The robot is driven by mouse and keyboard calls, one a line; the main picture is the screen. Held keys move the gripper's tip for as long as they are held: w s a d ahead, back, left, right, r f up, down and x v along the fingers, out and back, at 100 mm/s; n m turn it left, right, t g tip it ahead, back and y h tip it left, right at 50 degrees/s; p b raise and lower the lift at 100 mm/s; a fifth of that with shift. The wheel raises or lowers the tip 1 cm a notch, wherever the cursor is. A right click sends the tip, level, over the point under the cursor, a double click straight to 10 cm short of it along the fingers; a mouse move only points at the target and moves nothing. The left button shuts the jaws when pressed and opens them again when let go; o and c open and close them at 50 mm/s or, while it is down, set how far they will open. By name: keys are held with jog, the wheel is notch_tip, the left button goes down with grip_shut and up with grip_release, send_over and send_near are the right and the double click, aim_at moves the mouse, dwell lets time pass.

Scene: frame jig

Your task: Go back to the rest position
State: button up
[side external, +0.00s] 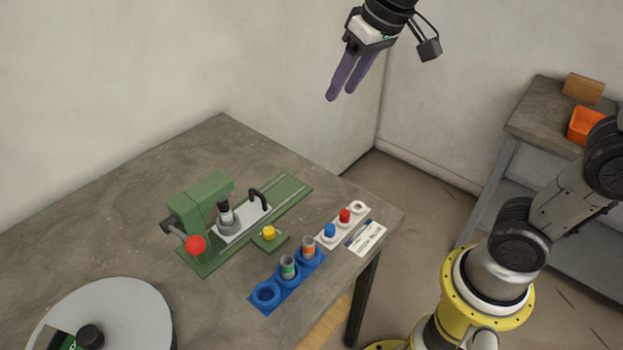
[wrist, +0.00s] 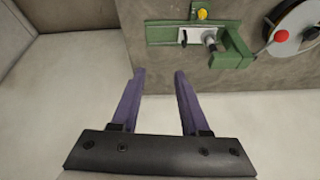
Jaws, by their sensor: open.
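My gripper (side external: 340,92) hangs high above the back edge of the table, well clear of everything on it. In the wrist view its two purple fingers (wrist: 159,76) are apart with nothing between them. The green jig (side external: 207,206) stands on the table with a red ball knob, a grey cylinder on a white plate, a black handle and a yellow button. The jig also shows at the top of the wrist view (wrist: 232,47).
A blue holder (side external: 265,307) carries a green-banded and an orange-banded cylinder; one ring is empty. A white strip (side external: 358,221) has blue and red caps. A grey disc (side external: 125,310) lies front left. An orange bin (side external: 581,125) sits on a side bench. Air around my gripper is free.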

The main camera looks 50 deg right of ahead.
jog(key=s+d+f, duration=0.1)
jog(key=s+f, duration=0.2)
jog(key=s, duration=0.5)
jog(key=s+d+f+n, duration=0.1)
jog(key=s+f, duration=0.3)
jog(key=s, duration=0.5)
jog(key=shift+d+f+t, duration=0.2)
jog(key=shift+d+t, duration=0.1)
jog(key=shift+t, duration=0.1)
jog(key=shift+s, duration=0.1)
